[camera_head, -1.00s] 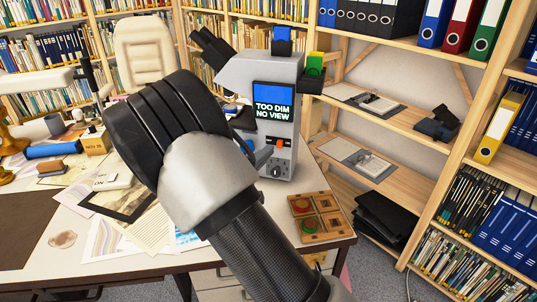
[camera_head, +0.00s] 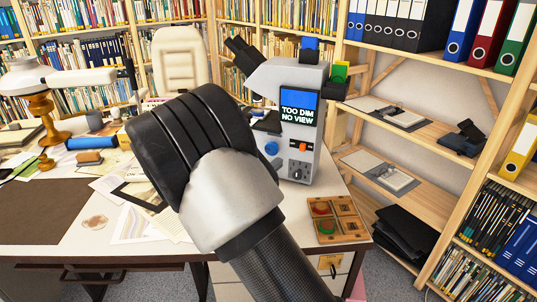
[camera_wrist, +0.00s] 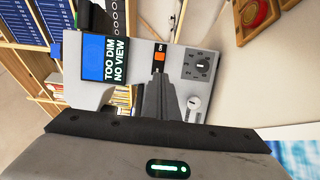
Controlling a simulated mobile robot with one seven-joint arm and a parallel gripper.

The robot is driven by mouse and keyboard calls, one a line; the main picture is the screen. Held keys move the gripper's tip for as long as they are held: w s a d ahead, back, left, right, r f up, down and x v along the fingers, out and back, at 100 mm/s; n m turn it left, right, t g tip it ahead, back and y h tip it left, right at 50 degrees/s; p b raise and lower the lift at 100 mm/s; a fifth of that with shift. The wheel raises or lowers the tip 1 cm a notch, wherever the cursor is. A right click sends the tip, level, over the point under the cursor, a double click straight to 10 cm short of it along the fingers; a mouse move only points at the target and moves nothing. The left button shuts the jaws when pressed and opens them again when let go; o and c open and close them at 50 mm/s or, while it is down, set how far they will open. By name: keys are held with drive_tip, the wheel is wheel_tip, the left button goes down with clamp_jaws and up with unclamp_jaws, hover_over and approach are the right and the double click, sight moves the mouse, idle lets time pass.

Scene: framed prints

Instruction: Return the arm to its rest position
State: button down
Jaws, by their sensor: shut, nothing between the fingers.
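My gripper (camera_wrist: 158,85) is in the wrist view, its dark fingers together and empty. They point toward the front of a grey microscope-like device, just below its orange switch (camera_wrist: 159,56) in the picture; I cannot tell the exact gap. In the head view my arm reaches up from the bottom edge over the desk, and its bulky black and silver links hide the fingers. The device (camera_head: 296,135) stands upright at the desk's right end, right of my arm. Its screen (camera_head: 299,107) reads "TOO DIM NO VIEW".
A wooden tray with round pieces (camera_head: 338,218) lies at the desk's (camera_head: 75,235) right front corner. Papers and a blue cylinder (camera_head: 92,142) lie left of my arm. A cream chair (camera_head: 182,62) stands behind. Shelves with binders (camera_head: 465,30) rise at right.

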drive_tip(key=s+d+r+m+g+y, duration=0.1)
drive_tip(key=s+d+r+m+g, duration=0.1)
drive_tip(key=s+d+m+g, duration=0.45)
drive_tip(key=s+d+r+m+g, duration=0.1)
drive_tip(key=s+d+r+g, duration=0.2)
drive_tip(key=s+d, duration=0.6)
drive_tip(key=s+a+r+m+y, duration=0.1)
drive_tip(key=s+a+y, duration=0.1)
drive_tip(key=s+y, duration=0.35)
drive_tip(key=s+a+r+m+y, duration=0.1)
drive_tip(key=s+a+y, duration=0.1)
drive_tip(key=s, duration=0.7)
drive_tip(key=s+a+r+t+y, duration=0.2)
drive_tip(key=s+a+r+y, duration=0.1)
drive_tip(key=a, duration=0.1)
wheel_tip(320, 180, up, 26)
drive_tip(key=p, duration=2.6)
drive_tip(key=shift+a, duration=0.1)
